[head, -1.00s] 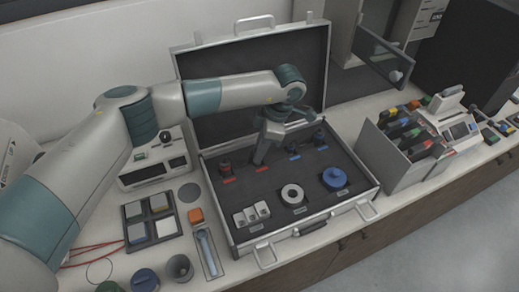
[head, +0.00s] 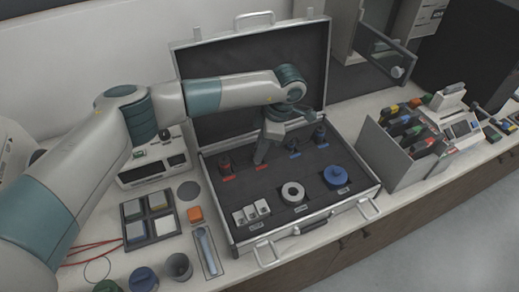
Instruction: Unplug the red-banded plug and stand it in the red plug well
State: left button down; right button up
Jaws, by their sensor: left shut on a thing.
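My left gripper (head: 261,158) points down into the open case (head: 314,208), over its foam at the second red label (head: 260,168). It is shut on the red-banded plug, which is mostly hidden by the fingers. I cannot tell whether the plug touches the bottom of its well. Another dark plug with a red band (head: 225,163) stands to the left, behind a red label (head: 229,179). Two dark plugs stand to the right by blue labels, one of them here (head: 294,147). My right gripper is not in view.
The case also holds a blue round part (head: 336,176), a pale ring (head: 292,193) and several white blocks (head: 251,212). Its raised lid (head: 225,118) stands behind my arm. A grey rack (head: 385,157) stands close on the right, and a swatch tray (head: 150,222) on the left.

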pick_arm(q)
jog(key=shift+f+b, duration=0.25)
jog(key=shift+b, duration=0.05)
jog(key=c, duration=1)
grip_release()
jog(key=shift+r, duration=0.1)
jog(key=shift+r+p, duration=0.8)
jog(key=shift+r, duration=2.85)
